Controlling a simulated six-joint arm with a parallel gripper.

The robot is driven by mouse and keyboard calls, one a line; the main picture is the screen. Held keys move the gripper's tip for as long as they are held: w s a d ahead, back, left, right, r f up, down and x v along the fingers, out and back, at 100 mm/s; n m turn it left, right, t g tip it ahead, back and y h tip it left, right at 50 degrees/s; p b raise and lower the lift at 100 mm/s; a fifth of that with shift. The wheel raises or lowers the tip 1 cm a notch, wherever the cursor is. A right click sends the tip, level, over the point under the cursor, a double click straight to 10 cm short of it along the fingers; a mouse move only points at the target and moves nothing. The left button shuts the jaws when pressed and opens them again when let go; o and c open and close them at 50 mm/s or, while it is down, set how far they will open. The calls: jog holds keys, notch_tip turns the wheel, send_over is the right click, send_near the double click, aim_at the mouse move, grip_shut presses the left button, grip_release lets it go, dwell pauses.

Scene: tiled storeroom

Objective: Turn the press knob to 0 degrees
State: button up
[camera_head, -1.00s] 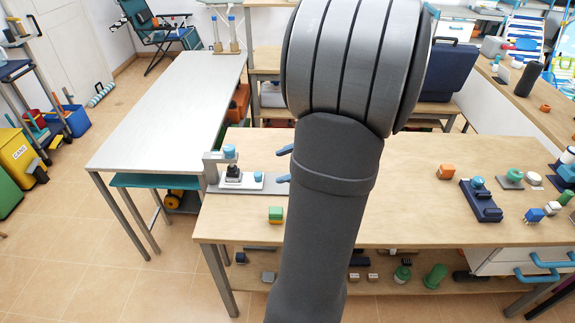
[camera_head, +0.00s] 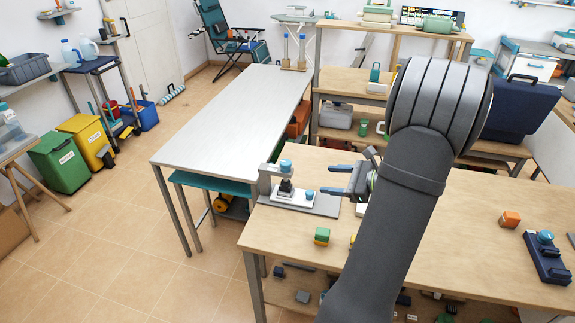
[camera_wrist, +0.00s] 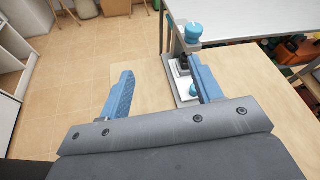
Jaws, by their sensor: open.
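The press (camera_head: 268,185) is a small grey stand with a white base on a grey plate, at the far left corner of the wooden table. A light-blue round knob (camera_head: 285,165) tops it, and a second light-blue knob (camera_head: 310,194) sits on its base. My gripper (camera_head: 332,180) is open and empty, just right of the press, with its blue fingers pointing left toward it. In the wrist view, the top knob (camera_wrist: 193,32) stands beyond the right fingertip, and that finger hides part of the press. No angle mark is readable.
A white table (camera_head: 235,110) stands behind left.

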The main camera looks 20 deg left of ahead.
jog(key=w+a+f+m+t+y, duration=0.2)
jog(key=w+f+m+y, duration=0.15)
jog(key=w+f, duration=0.35)
send_near(282, 160)
jog(key=shift+m, duration=0.25)
jog(key=x, duration=0.6)
jog(key=f+x, duration=0.1)
jog(key=x, duration=0.3)
jog(key=c, duration=1)
